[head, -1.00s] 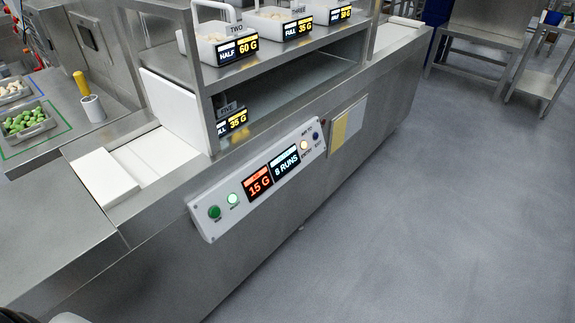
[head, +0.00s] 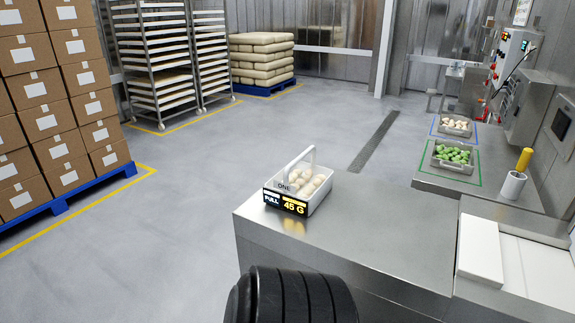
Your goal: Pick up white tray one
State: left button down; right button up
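Neither gripper's fingers show in this view.
The steel counter (head: 360,235) is bare right of the tray. Farther right are a tray of green pieces (head: 452,155), a tray of pale pieces (head: 455,127), a white cup (head: 512,186) and white boards (head: 480,250). Stacked cartons (head: 60,115) stand left; the floor between is clear.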

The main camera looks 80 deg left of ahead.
aim_at(298, 189)
jog(key=u, duration=2.6)
